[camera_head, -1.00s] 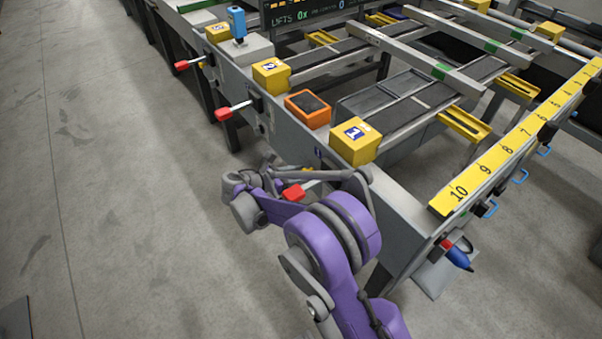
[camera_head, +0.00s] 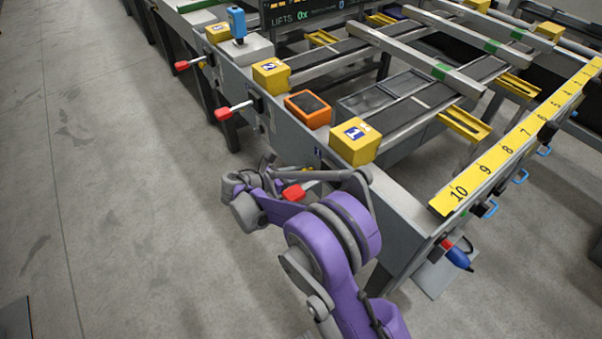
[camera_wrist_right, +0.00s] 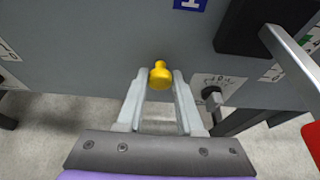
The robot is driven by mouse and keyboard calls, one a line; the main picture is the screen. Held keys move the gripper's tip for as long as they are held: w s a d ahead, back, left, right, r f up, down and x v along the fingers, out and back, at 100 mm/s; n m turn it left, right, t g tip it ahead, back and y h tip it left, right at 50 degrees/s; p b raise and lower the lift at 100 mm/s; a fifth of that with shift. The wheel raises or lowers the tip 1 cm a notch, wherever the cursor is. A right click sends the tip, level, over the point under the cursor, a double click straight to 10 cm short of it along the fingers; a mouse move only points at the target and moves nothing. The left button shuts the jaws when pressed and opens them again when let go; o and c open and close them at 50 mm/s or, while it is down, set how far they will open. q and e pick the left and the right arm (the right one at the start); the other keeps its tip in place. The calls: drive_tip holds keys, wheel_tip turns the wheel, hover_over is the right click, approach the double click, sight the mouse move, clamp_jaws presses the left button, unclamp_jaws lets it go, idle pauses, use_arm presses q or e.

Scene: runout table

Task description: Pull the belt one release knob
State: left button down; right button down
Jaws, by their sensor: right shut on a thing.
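The yellow release knob (camera_wrist_right: 160,74) sticks out of the grey side panel in the right wrist view, below a blue label (camera_wrist_right: 187,3). My right gripper (camera_wrist_right: 160,78) is shut on the knob, with one pale finger on each side of it. In the head view my purple right arm reaches to the side of the table below the yellow block marked 1 (camera_head: 355,142). The knob and the fingertips are hard to make out there. My left gripper is not in view.
A red-ended lever (camera_head: 293,192) is close beside my right wrist. Another red lever (camera_head: 223,113) sticks out farther along the frame. An orange-framed box (camera_head: 308,109) sits on top of the rail. The floor (camera_head: 110,200) to the left is clear.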

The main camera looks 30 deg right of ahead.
idle(0.5)
drive_tip(key=shift+a, duration=0.95)
drive_tip(key=c, duration=0.6)
unclamp_jaws()
drive_tip(key=shift+o, duration=0.2)
drive_tip(key=p+v, duration=0.2)
drive_tip(key=v, duration=0.8)
drive_tip(key=shift+a+r, duration=0.2)
drive_tip(key=shift+a, duration=0.15)
drive_tip(key=shift+s+a, duration=0.1)
